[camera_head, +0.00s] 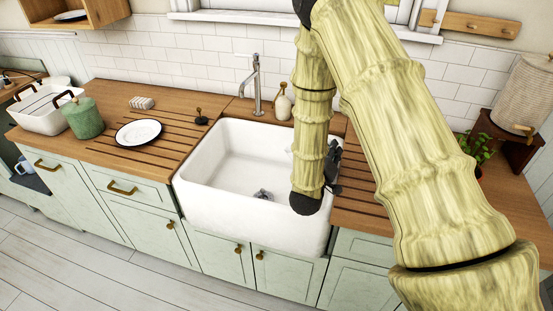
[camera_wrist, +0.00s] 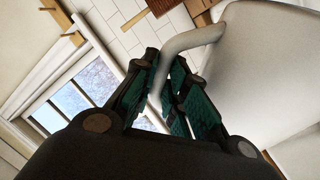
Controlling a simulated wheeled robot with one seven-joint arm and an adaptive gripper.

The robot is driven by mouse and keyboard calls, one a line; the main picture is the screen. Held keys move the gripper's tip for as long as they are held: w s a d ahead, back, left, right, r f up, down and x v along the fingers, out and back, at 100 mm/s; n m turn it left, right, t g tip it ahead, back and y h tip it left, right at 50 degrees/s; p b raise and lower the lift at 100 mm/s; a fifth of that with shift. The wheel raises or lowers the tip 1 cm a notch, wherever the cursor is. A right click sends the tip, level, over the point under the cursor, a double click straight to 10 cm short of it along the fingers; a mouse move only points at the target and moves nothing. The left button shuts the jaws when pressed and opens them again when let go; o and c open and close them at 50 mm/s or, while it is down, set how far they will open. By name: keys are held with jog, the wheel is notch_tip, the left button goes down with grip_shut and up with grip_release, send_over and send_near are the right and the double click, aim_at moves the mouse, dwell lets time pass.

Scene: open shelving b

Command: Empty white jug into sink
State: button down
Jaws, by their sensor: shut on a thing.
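The white jug (camera_wrist: 265,65) fills the right side of the wrist view, tilted in that picture. My gripper (camera_wrist: 166,88) is shut on its curved handle (camera_wrist: 195,38), with the dark green finger pads on both sides of it. In the head view my arm hides the jug, and only a dark part of my gripper (camera_head: 335,168) shows, over the right side of the sink. The white sink (camera_head: 225,150) is set in the wooden counter. A dark drain fitting (camera_head: 263,194) shows in its basin. I see no liquid. The inside of the jug is hidden.
A tap (camera_head: 257,85) and a soap bottle (camera_head: 283,103) stand behind the sink. Left are a plate (camera_head: 139,132), a green canister (camera_head: 82,117) and a white bin (camera_head: 40,113). Right are a plant (camera_head: 480,152) and a beige dispenser (camera_head: 520,95). A window (camera_wrist: 75,95) shows in the wrist view.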

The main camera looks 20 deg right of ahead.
jog(key=shift+w+a+r+n+p, duration=0.4)
jog(key=shift+r+n+p, duration=0.1)
jog(key=shift+r, duration=0.1)
jog(key=shift+f, duration=0.2)
jog(key=shift+w, duration=0.1)
jog(key=shift+w+a+f+n, duration=0.2)
jog(key=shift+w+a+n, duration=0.25)
jog(key=shift+n, duration=0.45)
